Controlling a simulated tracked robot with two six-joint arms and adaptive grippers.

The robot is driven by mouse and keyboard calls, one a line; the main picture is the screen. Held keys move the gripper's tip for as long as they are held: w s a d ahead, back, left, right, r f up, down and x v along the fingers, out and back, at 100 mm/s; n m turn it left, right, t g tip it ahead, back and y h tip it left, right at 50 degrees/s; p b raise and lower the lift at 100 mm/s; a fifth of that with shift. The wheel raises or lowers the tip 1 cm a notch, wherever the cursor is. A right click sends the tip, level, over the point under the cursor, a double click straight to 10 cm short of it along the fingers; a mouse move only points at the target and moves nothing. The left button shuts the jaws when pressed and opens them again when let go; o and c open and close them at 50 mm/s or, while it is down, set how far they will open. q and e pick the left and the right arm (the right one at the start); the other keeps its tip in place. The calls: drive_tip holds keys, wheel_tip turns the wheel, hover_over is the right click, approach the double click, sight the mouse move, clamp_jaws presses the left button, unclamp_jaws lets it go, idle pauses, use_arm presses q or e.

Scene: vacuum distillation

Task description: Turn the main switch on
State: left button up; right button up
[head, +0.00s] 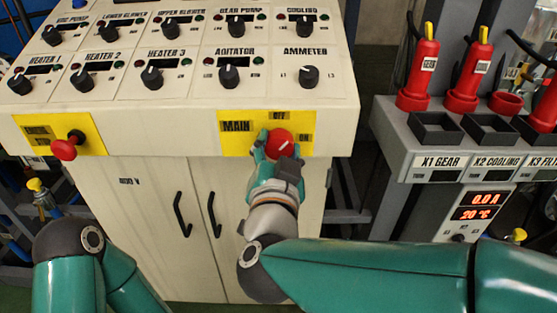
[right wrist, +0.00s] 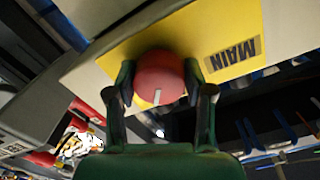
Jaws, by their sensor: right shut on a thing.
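The main switch (head: 281,142) is a red round knob with a white mark, on a yellow plate (head: 237,140) labelled MAIN, OFF and ON on the front of the control panel. In the head view its white mark slants, pointing between the OFF and ON labels. My right gripper (head: 272,146) has its fingers on both sides of the knob and is shut on it. In the right wrist view the red knob (right wrist: 159,77) sits between the two fingers (right wrist: 160,88). My left arm shows at the lower left, but its gripper is out of view.
A red emergency knob (head: 64,149) sticks out at the panel's left. Small black knobs (head: 152,77) line the panel top. Cabinet doors with black handles (head: 183,214) are below. A grey rack (head: 395,140) with red plugs (head: 424,75) stands at the right.

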drive_tip(key=m+b, duration=0.4)
drive_tip(key=m, duration=0.1)
drive_tip(key=shift+f+m, duration=0.2)
drive_tip(key=shift+m, duration=0.1)
drive_tip(key=shift+r+m+y+b, duration=0.1)
drive_tip(key=shift+m+y+b, duration=0.2)
drive_tip(key=shift+m+b, duration=1.65)
drive_tip(key=shift+m, duration=0.35)
drive_tip(key=o, duration=1.2)
drive_tip(key=shift+d, duration=0.1)
drive_tip(key=shift+c, duration=0.2)
drive_tip(key=shift+r, duration=0.1)
drive_tip(key=shift+r, duration=0.1)
